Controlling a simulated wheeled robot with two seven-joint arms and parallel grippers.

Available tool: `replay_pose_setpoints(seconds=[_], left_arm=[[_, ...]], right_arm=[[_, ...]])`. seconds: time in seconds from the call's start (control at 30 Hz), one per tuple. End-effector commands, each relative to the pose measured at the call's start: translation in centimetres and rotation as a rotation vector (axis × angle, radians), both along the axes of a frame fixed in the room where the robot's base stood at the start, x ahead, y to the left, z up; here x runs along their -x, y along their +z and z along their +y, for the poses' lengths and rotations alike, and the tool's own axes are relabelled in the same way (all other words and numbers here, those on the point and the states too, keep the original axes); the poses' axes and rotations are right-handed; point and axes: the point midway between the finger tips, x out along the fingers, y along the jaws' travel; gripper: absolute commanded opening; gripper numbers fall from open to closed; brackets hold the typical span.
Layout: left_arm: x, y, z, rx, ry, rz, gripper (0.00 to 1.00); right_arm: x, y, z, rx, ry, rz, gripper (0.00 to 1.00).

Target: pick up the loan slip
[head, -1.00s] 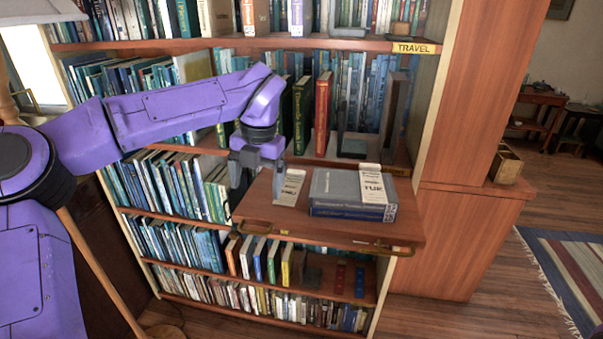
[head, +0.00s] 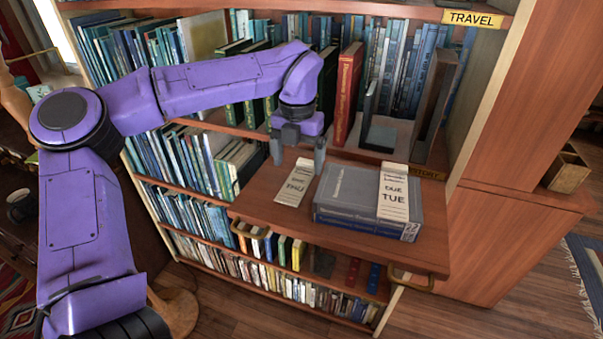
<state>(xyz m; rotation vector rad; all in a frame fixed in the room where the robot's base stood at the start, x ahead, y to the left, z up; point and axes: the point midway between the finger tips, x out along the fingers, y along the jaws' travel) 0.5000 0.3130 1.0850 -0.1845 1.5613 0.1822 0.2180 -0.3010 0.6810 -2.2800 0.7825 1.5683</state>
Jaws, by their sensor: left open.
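A white paper slip reading "DUE THU" (head: 294,187) lies on the wooden pull-out board (head: 262,200), left of a stack of books. A second white slip reading "DUE TUE" (head: 393,196) lies on top of the grey-blue book stack (head: 345,195) and hangs over its front. My left gripper (head: 298,157) is open and empty, pointing down over the far end of the "DUE THU" slip. Its two fingers are to either side of that end in the picture. I cannot tell how high the fingertips are above the board. My right gripper is not in view.
Behind the board stands a shelf with a red book (head: 347,95), dark green books and a grey bookend (head: 378,134). A yellow "TRAVEL" label (head: 474,19) marks the shelf above. The board's front left is bare. A wooden box (head: 567,170) stands at the right.

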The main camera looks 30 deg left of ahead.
Motion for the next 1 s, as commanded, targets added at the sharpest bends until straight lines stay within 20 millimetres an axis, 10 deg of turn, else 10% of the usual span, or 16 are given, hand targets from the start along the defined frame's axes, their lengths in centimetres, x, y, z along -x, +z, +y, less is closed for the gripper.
replay_pose_setpoints(seconds=[0.43,0.63,1.0], left_arm=[[0.1,-3.8,0.1,-0.001,0.003,0.000,0.88],[0.1,-3.8,0.1,-0.001,0.003,0.001,0.29],[0.0,-3.6,0.1,-0.001,0.003,0.000,0.29]], right_arm=[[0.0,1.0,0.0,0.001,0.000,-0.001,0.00],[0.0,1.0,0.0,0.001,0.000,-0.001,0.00],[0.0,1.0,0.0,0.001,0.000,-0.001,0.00]])
